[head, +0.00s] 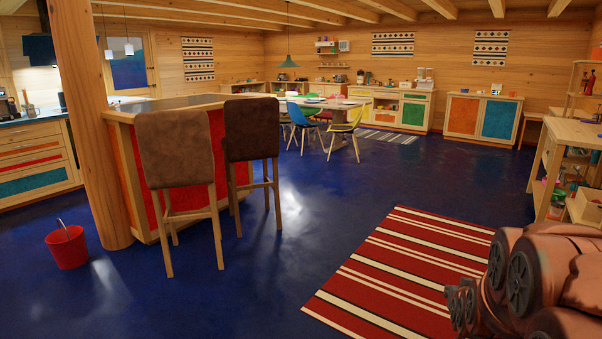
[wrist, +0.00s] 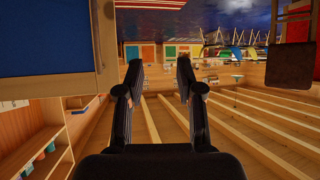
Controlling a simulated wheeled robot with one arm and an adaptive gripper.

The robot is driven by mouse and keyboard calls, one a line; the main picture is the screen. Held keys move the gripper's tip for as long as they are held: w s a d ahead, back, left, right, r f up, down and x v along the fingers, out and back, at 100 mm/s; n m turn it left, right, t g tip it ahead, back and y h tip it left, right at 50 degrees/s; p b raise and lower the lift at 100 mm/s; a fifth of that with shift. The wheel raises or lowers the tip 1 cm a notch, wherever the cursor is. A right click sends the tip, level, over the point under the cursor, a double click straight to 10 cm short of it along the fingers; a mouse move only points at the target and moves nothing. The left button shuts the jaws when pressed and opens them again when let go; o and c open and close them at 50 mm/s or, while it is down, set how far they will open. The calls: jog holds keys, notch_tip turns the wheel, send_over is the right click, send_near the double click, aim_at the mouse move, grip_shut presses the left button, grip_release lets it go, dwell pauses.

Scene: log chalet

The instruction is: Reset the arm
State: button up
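My gripper (wrist: 159,85) shows in the wrist view with its two dark fingers apart and nothing between them. The wrist view is upside down, with the beamed ceiling at the bottom and the blue floor at the top. In the head view, my arm's folded reddish links fill the lower right corner. The gripper's fingers do not show in the head view.
A striped rug (head: 400,270) lies on the open blue floor. Two brown stools (head: 178,160) stand by the counter (head: 125,190), near a wooden post (head: 88,120) and red bucket (head: 68,248). A wooden workbench (head: 560,150) stands at the right. A dining table (head: 325,104) is farther back.

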jog(key=s+a+r+n+g+y+p, duration=0.1)
jog(key=s+a+r+g+y+p, duration=0.2)
jog(key=s+a, duration=0.35)
jog(key=s+a+r+n+g+y+p, duration=0.1)
jog(key=s+a+r+g+p, duration=0.1)
jog(key=s+a+r+p, duration=0.45)
jog(key=s+a+r+n+g+p, duration=0.1)
jog(key=s+a+r+g+p, duration=0.1)
jog(key=s, duration=0.5)
jog(key=s+a+r+n+g+p, duration=0.1)
jog(key=s+a+r+g+p, duration=0.1)
jog(key=s, duration=0.5)
jog(key=s+a+r+n+g+y+p, duration=0.1)
jog(key=s+a+r+g+p, duration=0.1)
jog(key=s+a, duration=0.4)
notch_tip(320, 180, up, 2)
jog(key=shift+s+r+g+p, duration=0.2)
jog(key=shift+s+g+p, duration=0.2)
jog(key=shift+s+g, duration=0.5)
jog(key=shift+s+a, duration=0.1)
jog(key=shift+s, duration=0.05)
